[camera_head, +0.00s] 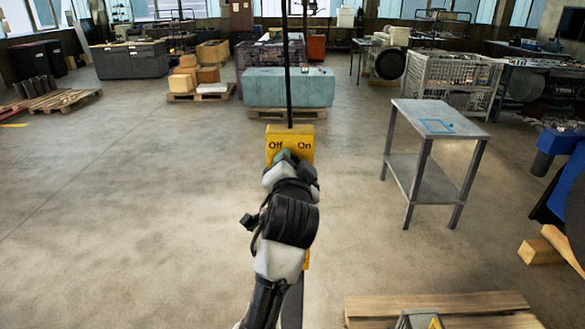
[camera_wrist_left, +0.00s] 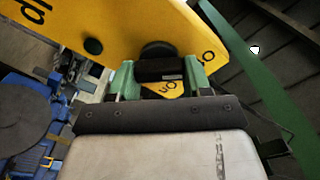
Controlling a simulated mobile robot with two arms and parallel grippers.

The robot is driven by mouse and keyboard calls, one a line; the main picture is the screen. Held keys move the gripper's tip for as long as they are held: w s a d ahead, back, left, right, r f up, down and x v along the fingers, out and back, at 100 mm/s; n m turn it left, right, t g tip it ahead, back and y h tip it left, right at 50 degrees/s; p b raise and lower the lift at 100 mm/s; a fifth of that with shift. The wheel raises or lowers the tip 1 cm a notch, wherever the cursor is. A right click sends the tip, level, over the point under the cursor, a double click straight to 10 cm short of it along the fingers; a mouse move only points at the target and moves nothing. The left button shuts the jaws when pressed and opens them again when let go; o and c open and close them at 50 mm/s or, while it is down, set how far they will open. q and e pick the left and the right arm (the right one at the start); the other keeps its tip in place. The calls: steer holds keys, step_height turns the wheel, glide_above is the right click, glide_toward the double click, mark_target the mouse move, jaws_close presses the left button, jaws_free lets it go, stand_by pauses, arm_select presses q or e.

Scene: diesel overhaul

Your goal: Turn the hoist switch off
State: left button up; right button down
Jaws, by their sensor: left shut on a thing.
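The yellow hoist switch box (camera_head: 290,140) hangs on a dark vertical cable in the middle of the head view. It bears "Off" on its left and "On" on its right. My left gripper (camera_head: 286,157) is at its lower front and hides the switch there. In the left wrist view the green fingers of my left gripper (camera_wrist_left: 158,76) are shut on a black switch handle (camera_wrist_left: 160,70) against the yellow box (camera_wrist_left: 115,25). The handle's exact setting is hard to tell. My right gripper is not in view.
A dark round button (camera_wrist_left: 93,46) is on the box beside the handle. A grey metal table (camera_head: 437,125) stands to the right. Wooden planks (camera_head: 430,304) lie at the bottom right.

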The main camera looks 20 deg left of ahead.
arm_select(q)
steer(key=shift+f, duration=0.15)
steer(key=o, duration=0.9)
